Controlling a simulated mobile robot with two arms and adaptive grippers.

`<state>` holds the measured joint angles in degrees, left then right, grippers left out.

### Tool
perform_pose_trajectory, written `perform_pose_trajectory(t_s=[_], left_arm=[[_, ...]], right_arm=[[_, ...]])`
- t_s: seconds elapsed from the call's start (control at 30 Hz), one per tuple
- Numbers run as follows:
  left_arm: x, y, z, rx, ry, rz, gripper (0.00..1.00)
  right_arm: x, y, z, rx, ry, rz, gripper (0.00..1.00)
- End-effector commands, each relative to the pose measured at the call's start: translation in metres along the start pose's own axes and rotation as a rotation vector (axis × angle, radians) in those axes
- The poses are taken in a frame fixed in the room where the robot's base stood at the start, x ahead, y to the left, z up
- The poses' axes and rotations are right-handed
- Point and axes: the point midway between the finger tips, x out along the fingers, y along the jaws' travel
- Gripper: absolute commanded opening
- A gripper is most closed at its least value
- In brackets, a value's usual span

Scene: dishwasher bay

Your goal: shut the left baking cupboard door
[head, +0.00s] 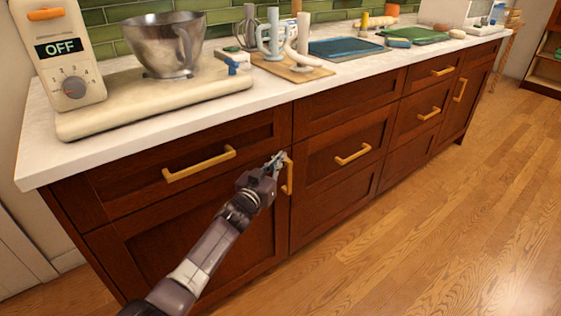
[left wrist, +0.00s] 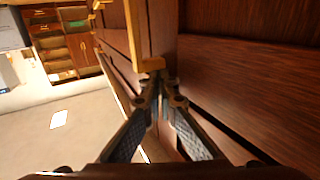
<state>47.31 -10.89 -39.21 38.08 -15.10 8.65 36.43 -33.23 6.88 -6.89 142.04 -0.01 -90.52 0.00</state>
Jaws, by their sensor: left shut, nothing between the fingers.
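The left baking cupboard door (head: 190,245) is the dark red-brown panel below the wide drawer at the left of the counter. In the head view it looks flush, or nearly so, with the cabinet front; a small gap cannot be ruled out. Its upright brass handle (head: 288,177) is at its upper right edge. My left gripper (head: 276,160) is shut and empty, with its tips just left of the handle's top. In the left wrist view the closed fingertips (left wrist: 160,82) are close to a brass handle (left wrist: 139,35); contact is unclear. My right gripper is out of view.
A drawer with a brass handle (head: 199,164) is above the door. More drawers continue right. The white counter (head: 150,140) holds a mixer base with a steel bowl (head: 165,45), boards and utensils. The wooden floor (head: 430,240) in front is clear.

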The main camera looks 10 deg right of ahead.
Motion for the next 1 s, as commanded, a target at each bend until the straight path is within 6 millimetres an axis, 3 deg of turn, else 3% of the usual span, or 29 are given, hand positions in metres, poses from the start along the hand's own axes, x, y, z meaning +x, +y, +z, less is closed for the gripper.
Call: perform_pose_trajectory(t_s=[0.57,1.0], left_arm=[[-0.002,-0.010,-0.004,0.002,0.002,-0.014,0.00],[-0.039,-0.007,-0.002,0.002,0.002,-0.010,0.00]], right_arm=[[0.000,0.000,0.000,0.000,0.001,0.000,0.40],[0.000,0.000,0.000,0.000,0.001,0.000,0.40]])
